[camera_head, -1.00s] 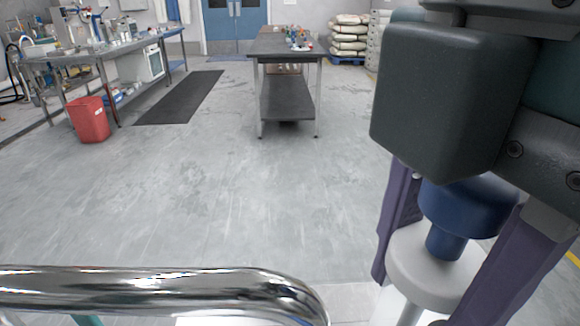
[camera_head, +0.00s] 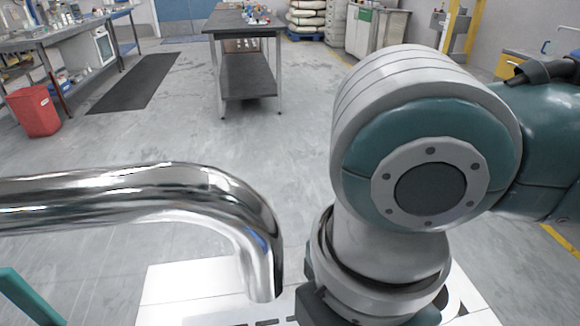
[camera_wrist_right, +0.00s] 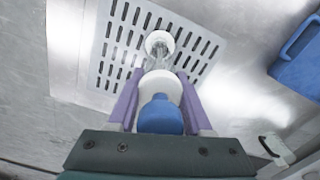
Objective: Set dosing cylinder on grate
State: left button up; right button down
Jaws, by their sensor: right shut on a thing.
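In the right wrist view, the dosing cylinder (camera_wrist_right: 160,118) has a blue end near me, a white collar, a clear narrow body and a white round end farther off. My right gripper (camera_wrist_right: 158,78) has purple fingers on either side of the collar and is shut on the cylinder. The slotted metal grate (camera_wrist_right: 118,57) lies beyond the cylinder, and the far white end appears over its slots. I cannot tell whether that end touches the grate. In the head view my right arm hides its gripper and the cylinder. My left gripper is not in view.
A blue container (camera_wrist_right: 298,62) is right of the grate in the wrist view. In the head view a thick chrome tube (camera_head: 130,190) crosses the front left. A table (camera_head: 243,22), red bin (camera_head: 36,110) and dark mat (camera_head: 135,83) lie beyond open floor.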

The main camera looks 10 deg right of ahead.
jog(key=shift+f, duration=0.2)
jog(key=shift+c, duration=1.6)
grip_release()
jog(key=shift+r, duration=0.15)
notch_tip(320, 180, up, 11)
jog(key=p, duration=0.2)
jog(key=shift+p, duration=0.3)
jog(key=shift+r, duration=0.55)
